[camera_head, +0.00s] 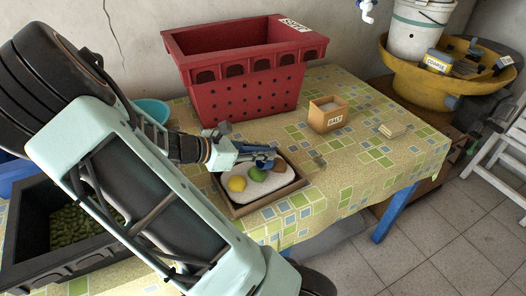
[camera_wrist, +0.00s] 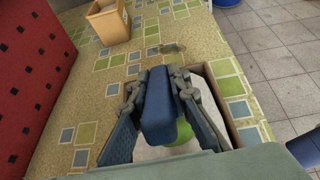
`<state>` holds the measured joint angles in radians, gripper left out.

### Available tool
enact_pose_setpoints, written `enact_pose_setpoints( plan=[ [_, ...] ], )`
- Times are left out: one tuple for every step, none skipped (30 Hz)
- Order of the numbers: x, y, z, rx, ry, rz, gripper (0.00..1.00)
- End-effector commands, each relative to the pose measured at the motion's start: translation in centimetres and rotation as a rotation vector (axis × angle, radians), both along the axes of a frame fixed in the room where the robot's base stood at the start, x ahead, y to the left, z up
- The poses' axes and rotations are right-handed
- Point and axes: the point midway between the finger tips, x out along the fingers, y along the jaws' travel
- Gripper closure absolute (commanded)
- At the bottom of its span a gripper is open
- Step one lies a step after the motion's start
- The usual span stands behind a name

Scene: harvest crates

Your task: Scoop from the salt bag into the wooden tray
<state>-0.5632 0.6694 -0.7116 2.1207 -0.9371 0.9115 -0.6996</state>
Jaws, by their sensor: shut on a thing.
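The salt bag (camera_head: 328,121) is an open tan container with a SALT label and white contents, standing on the table right of the red crate. It also shows at the top of the wrist view (camera_wrist: 109,27). The wooden tray (camera_head: 238,212) lies nearer, with a white bed, a yellow fruit (camera_head: 237,184), a green fruit (camera_head: 256,174) and a brownish piece (camera_head: 279,165). My gripper (camera_head: 268,156) is over the tray's far part, its fingers (camera_wrist: 157,88) shut on a blue block-like object (camera_wrist: 158,118). Its lower end is hidden, so I cannot tell if it touches the tray's contents.
A tall red crate (camera_head: 243,92) stands behind the tray. A black crate of green produce (camera_head: 75,228) is at the left, and a teal bowl (camera_head: 152,109) behind my arm. A small pale stack (camera_head: 393,130) lies on the right. The cloth between tray and salt bag is mostly clear.

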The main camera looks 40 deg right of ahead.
Motion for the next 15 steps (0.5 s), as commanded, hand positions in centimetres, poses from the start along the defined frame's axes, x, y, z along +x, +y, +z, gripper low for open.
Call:
enact_pose_setpoints(
  plan=[
    [0.0, 0.0, 0.4, 0.0, 0.0, 0.0, 1.0],
    [0.0, 0.0, 0.7, 0.0, 0.0, 0.0, 1.0],
    [0.0, 0.0, 1.0, 0.0, 0.0, 0.0, 1.0],
    [0.0, 0.0, 1.4, 0.0, 0.0, 0.0, 1.0],
    [0.0, 0.0, 1.7, 0.0, 0.0, 0.0, 1.0],
    [0.0, 0.0, 2.1, 0.0, 0.0, 0.0, 1.0],
    [0.0, 0.0, 2.5, 0.0, 0.0, 0.0, 1.0],
    [0.0, 0.0, 2.8, 0.0, 0.0, 0.0, 1.0],
    [0.0, 0.0, 3.2, 0.0, 0.0, 0.0, 1.0],
    [0.0, 0.0, 3.5, 0.0, 0.0, 0.0, 1.0],
    [0.0, 0.0, 3.8, 0.0, 0.0, 0.0, 1.0],
    [0.0, 0.0, 4.2, 0.0, 0.0, 0.0, 1.0],
    [0.0, 0.0, 4.5, 0.0, 0.0, 0.0, 1.0],
    [0.0, 0.0, 4.7, 0.0, 0.0, 0.0, 1.0],
    [0.0, 0.0, 5.0, 0.0, 0.0, 0.0, 1.0]
  ],
)
